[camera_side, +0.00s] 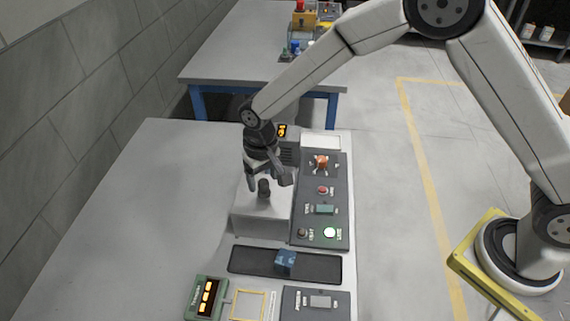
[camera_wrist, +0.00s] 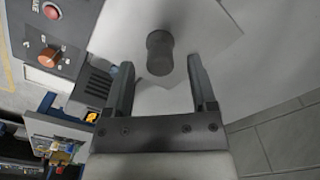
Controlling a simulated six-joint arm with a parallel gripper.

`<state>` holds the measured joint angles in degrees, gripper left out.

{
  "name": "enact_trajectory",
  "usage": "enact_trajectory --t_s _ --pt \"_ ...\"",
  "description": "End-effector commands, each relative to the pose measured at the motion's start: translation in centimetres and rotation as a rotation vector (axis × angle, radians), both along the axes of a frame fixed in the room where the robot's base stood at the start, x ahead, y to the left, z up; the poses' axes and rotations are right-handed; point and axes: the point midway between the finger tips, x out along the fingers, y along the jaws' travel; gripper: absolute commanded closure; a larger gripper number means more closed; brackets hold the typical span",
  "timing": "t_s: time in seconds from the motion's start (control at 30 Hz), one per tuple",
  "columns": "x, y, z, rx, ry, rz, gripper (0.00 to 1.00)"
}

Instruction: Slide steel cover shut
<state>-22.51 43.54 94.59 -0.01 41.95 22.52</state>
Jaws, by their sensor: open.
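The steel cover is a pale grey box-like hood (camera_side: 258,222) on the bench, left of the dark control panel. A dark upright knob (camera_side: 264,188) stands on its top. My gripper (camera_side: 269,184) is open and points down over the top, with its fingers around the knob's place. In the wrist view the knob (camera_wrist: 160,52) shows between and slightly beyond the two open fingertips (camera_wrist: 160,64), with a gap on each side. It is not gripped. The cover's pale top (camera_wrist: 115,40) spreads behind the knob. What lies beneath the cover is hidden.
The control panel (camera_side: 340,225) has an orange-red knob (camera_side: 321,162), a red button (camera_side: 323,190) and a lit white-green button (camera_side: 329,232). A dark tray (camera_side: 245,259) holding a blue cube (camera_side: 285,261) lies in front. A green display unit (camera_side: 205,298) stands nearby. The bench's left side is clear.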

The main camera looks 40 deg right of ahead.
Motion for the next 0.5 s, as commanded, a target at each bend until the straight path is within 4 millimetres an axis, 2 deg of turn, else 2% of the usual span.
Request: enact_trajectory --t_s 0.17,0.43,0.47,0.5 --pt "0.02 0.01 -0.97 0.000 -0.001 0.000 0.27" --pt "0.03 0.01 -1.09 0.001 -0.001 0.000 0.27" --pt "0.02 0.01 -1.08 0.001 -0.001 0.000 0.30" --pt "0.02 0.01 -1.08 0.001 -0.001 0.000 0.43"
